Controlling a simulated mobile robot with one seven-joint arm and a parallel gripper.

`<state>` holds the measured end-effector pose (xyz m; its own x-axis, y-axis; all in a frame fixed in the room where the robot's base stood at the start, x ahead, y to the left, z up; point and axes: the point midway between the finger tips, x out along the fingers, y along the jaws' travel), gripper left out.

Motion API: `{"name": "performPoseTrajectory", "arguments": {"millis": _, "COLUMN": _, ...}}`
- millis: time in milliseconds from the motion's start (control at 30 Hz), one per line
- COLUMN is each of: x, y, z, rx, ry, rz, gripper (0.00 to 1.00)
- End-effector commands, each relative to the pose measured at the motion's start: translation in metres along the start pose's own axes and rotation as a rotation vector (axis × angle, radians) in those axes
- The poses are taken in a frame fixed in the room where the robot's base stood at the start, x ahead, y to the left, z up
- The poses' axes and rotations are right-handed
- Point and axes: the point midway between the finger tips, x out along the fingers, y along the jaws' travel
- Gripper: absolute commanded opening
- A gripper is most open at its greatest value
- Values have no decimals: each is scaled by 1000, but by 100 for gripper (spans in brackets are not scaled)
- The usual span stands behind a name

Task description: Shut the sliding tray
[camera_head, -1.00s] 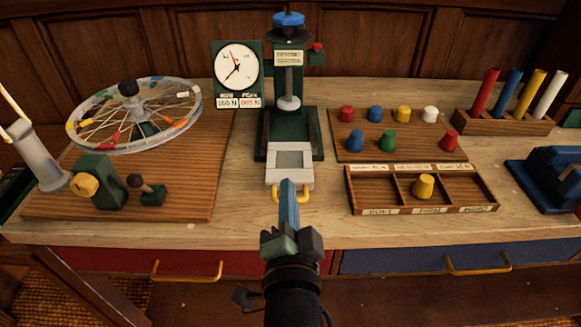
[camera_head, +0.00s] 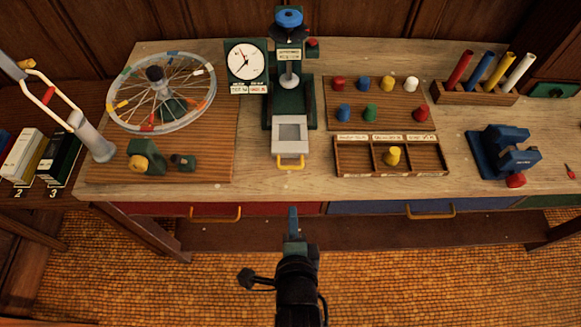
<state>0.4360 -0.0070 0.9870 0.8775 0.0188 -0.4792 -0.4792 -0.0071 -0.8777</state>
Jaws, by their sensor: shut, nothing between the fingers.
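The sliding tray (camera_head: 290,148) is a pale grey frame with a darker square recess and a yellow handle (camera_head: 291,162) at its front. It sits in the base of the dark green press (camera_head: 269,119) and sticks out past the front of that base. My gripper (camera_head: 292,212) is shut and empty. Its blue fingers appear in front of the bench's front edge, below the handle in the picture and apart from it. Nothing hides the tray or its handle.
A spoked wheel (camera_head: 201,112) stands left of the press, and a dial gauge (camera_head: 246,63) beside it. A compartment tray (camera_head: 436,172) with a yellow knob (camera_head: 393,156) is on the right. Bare bench (camera_head: 262,185) lies before the handle. Red (camera_head: 270,211) and blue drawers (camera_head: 365,208) are below.

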Motion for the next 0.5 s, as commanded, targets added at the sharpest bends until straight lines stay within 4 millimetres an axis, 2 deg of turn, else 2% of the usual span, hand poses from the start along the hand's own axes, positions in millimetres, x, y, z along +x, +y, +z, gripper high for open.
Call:
{"name": "performPoseTrajectory", "arguments": {"millis": 167, "x": 21, "y": -1, "z": 1, "rx": -3, "ry": -1, "rz": -3, "gripper": 0}}
{"name": "performPoseTrajectory", "arguments": {"millis": 500, "x": 80, "y": -2, "z": 1, "rx": -3, "ry": -1, "rz": -3, "gripper": 0}}
